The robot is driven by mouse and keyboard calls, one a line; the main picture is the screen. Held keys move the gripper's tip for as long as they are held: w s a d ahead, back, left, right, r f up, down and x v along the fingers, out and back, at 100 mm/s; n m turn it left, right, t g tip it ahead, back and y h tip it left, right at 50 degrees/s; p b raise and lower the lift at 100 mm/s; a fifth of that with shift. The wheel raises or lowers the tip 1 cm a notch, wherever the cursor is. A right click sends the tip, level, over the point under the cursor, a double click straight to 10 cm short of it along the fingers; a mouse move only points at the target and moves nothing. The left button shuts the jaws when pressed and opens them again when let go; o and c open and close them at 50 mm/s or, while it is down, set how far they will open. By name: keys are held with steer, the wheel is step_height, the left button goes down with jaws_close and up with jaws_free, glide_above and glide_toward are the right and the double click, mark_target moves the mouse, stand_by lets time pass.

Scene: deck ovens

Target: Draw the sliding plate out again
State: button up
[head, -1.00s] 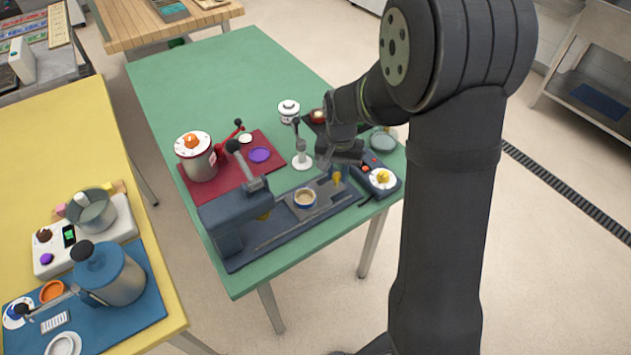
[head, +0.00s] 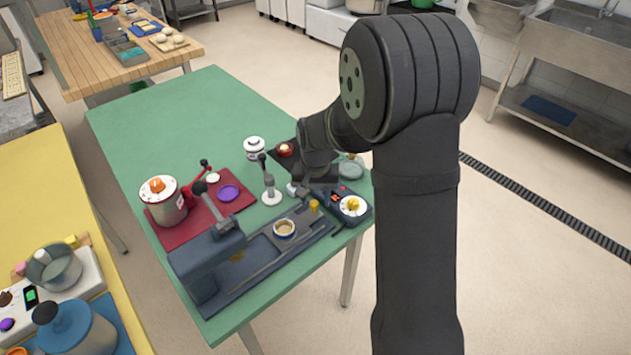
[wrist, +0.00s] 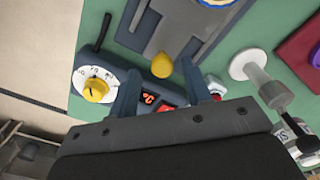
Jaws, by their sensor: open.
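The grey sliding plate (head: 300,215) lies on the dark blue base of a press (head: 210,255), on the green table. A round dish with tan filling (head: 284,228) sits on it, clear of the press head. A yellow knob (head: 314,206) stands at the plate's right end. In the wrist view the knob (wrist: 162,66) shows at the gap between my fingertips, with the plate (wrist: 182,25) beyond. My gripper (wrist: 160,78) is open; I see no contact with the knob. In the head view my wrist partly hides the fingers.
A control box with a white dial (head: 353,206) stands close beside the plate's knob end. A white-based tamper (head: 270,190) stands behind the plate. A red mat (head: 205,222) with a pot (head: 165,202) lies to the left. The table's far left is clear.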

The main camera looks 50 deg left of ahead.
step_height(320, 180, up, 17)
stand_by(0.4)
stand_by(0.5)
step_height(320, 180, down, 18)
steer(key=shift+r, duration=0.25)
steer(key=shift+s, duration=0.2)
steer(key=shift+r, duration=0.15)
stand_by(1.7)
steer(key=shift+w+r, duration=0.2)
steer(key=shift+r, duration=0.05)
step_height(320, 180, up, 17)
steer(key=shift+f, duration=0.15)
steer(key=shift+f, duration=0.15)
stand_by(0.4)
